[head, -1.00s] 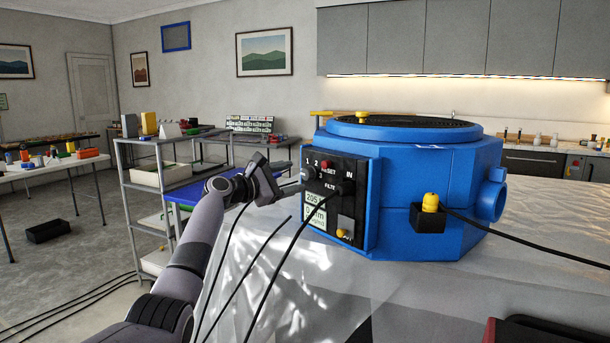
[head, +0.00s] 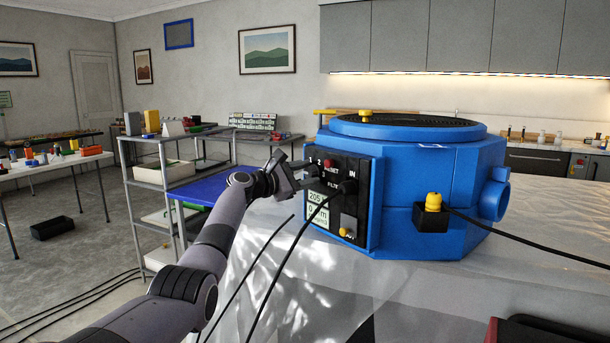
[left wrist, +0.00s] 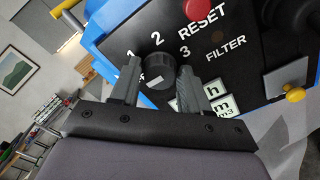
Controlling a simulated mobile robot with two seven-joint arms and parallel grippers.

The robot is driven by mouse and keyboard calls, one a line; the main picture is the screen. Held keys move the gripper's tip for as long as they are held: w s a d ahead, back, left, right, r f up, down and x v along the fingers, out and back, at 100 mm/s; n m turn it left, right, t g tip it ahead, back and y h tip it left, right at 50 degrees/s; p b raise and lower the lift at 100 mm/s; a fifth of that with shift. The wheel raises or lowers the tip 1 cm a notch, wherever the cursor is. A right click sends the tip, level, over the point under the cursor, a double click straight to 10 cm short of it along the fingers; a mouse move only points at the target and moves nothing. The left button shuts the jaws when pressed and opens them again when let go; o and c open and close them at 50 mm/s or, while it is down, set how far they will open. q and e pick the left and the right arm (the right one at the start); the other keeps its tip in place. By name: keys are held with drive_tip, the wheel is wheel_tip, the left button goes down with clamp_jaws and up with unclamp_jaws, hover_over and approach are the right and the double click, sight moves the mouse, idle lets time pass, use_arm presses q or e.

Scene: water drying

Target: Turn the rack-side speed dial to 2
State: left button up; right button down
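The speed dial (left wrist: 158,70) is a round black knob on the black panel (left wrist: 235,60) of a blue machine (head: 430,180), with the numbers 1, 2 and 3 printed around it. Which number it points to is unclear. My left gripper (left wrist: 160,72) is open, with one finger on each side of the dial; whether either finger touches it I cannot tell. In the head view, my left gripper (head: 308,172) is at the panel's upper left and largely hides the dial. My right gripper is not in view.
The red RESET button (left wrist: 197,9) sits close to the dial, and a yellow knob (left wrist: 295,95) is lower on the panel. A black cable (head: 290,260) hangs from the panel beside my arm. A grey shelf rack (head: 160,180) stands to the left.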

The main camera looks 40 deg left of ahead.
use_arm(q)
drive_tip(key=c, duration=0.6)
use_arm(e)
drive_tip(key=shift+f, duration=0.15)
